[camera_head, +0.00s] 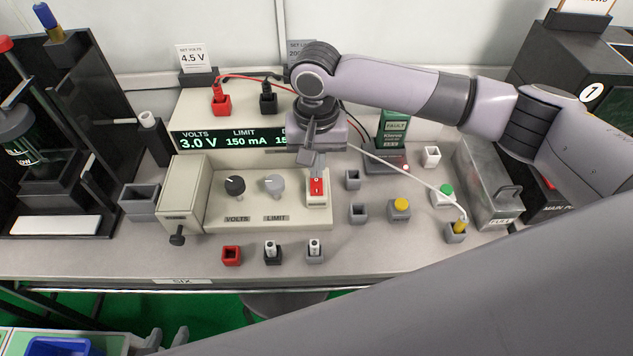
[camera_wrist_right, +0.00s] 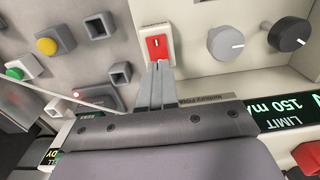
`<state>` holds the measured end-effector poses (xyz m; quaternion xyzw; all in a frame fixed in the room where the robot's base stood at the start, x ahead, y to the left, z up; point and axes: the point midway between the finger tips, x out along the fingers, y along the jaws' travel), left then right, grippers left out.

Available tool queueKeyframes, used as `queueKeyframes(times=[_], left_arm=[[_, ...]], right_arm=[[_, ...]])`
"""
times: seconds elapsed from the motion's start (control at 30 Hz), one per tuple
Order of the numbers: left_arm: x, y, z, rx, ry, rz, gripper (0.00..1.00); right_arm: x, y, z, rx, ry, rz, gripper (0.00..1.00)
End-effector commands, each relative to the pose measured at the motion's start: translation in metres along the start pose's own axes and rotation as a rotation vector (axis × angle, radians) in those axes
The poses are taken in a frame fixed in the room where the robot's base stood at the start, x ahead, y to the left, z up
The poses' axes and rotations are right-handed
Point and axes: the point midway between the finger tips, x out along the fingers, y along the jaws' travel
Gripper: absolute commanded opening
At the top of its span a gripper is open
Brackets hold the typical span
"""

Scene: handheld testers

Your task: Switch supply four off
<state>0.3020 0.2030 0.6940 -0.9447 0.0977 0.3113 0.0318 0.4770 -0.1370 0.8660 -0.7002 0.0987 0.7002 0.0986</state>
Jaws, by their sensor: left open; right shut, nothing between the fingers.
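The power supply (camera_head: 168,140) has a lit display (camera_head: 240,139) reading 3.0 V and 150 mA; its right part is hidden by my right gripper. Its red rocker switch (camera_head: 317,187) sits in a white housing right of two knobs, and also shows in the right wrist view (camera_wrist_right: 157,48). My right gripper (camera_head: 316,170) is shut and empty, with its tips (camera_wrist_right: 158,66) right at the switch's display-side edge; I cannot tell whether they touch. My left gripper (camera_head: 167,339) is open and empty at the bottom left, below the bench edge. The bench-edge label (camera_head: 183,281) reads SIX; no four is legible.
A black knob (camera_head: 235,186) and a grey knob (camera_head: 275,185) stand left of the switch. Sockets and a yellow button (camera_head: 399,205) lie to its right. A white lead runs to a yellow plug (camera_head: 459,227). A lidded box (camera_head: 490,185) stands further right.

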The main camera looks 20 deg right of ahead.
Motion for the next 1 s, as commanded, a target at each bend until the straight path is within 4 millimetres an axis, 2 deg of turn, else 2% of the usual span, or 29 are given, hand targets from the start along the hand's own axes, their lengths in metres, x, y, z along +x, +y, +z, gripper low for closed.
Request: queueKeyframes(times=[1.0], left_arm=[[0.0, 0.0, 0.001, 0.0, -0.001, 0.0, 0.43]], right_arm=[[0.012, 0.0, 0.0, 0.0, -0.001, 0.0, 0.0]])
